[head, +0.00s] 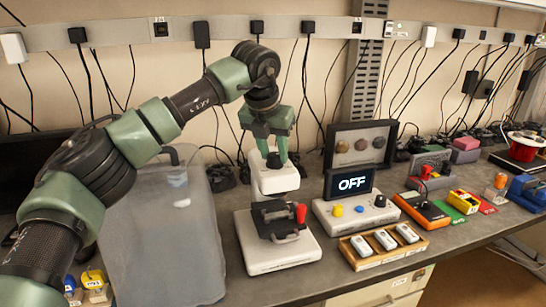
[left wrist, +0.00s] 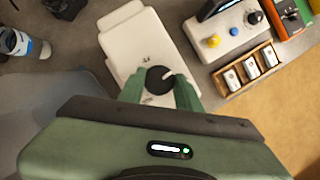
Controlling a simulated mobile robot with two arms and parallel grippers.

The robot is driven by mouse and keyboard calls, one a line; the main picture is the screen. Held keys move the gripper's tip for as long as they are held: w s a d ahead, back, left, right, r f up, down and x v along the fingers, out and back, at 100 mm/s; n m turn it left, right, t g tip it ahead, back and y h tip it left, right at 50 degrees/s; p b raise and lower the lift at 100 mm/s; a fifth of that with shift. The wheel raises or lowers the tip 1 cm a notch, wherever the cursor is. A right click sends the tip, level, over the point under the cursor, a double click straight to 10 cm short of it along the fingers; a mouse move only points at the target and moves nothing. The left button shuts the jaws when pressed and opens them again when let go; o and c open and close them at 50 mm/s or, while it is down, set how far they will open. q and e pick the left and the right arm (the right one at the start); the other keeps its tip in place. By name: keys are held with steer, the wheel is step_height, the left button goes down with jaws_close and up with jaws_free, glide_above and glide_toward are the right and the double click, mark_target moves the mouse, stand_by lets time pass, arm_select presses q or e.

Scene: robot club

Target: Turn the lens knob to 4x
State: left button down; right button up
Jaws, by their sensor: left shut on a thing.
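The lens knob is a round black dial with a white pointer mark, on top of a white device (head: 278,182). The knob (left wrist: 158,80) shows between my green fingertips in the left wrist view, its pointer towards the upper right. Small dark markings are printed on the white top above it, too small to read. In the head view my left gripper (head: 275,157) reaches down from above and is shut on the knob. It also shows in the left wrist view (left wrist: 160,92). My right gripper is not in view.
In front stands a white base (head: 277,256) with a black clamp and red handle. To the right are a control box (head: 353,215) with a display reading OFF and a wooden tray (head: 385,249).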

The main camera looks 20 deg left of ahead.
arm_select(q)
steer(key=n+y, duration=0.1)
steer(key=n, duration=0.1)
steer(key=n+b, duration=0.1)
steer(key=n, duration=0.1)
steer(key=shift+d+n+y, duration=0.2)
steer(key=shift+n+y, duration=0.1)
steer(key=shift+y, duration=0.1)
steer(key=n+y, duration=0.1)
steer(key=n, duration=0.1)
steer(key=shift+n+g, duration=0.3)
steer(key=shift+n, duration=0.1)
steer(key=shift+w+d+r+n+g+y, duration=0.1)
steer(key=shift+n+g+y, duration=0.2)
steer(key=shift+n, duration=0.6)
steer(key=n+g+y+p, duration=0.1)
steer(key=n+p, duration=0.1)
steer(key=n, duration=0.1)
steer(key=shift+r+n, duration=0.1)
steer(key=shift+n, duration=0.2)
steer(key=n+g+p, duration=0.1)
steer(key=n+p, duration=0.1)
steer(key=p, duration=0.1)
steer(key=shift+w+d+n, duration=0.1)
steer(key=shift+w+n, duration=0.05)
steer(key=shift+n, duration=0.25)
steer(key=shift+n+g+y+p, duration=0.3)
steer(key=shift+n+p, duration=0.4)
steer(key=shift+p, duration=0.15)
steer(key=shift+f, duration=0.2)
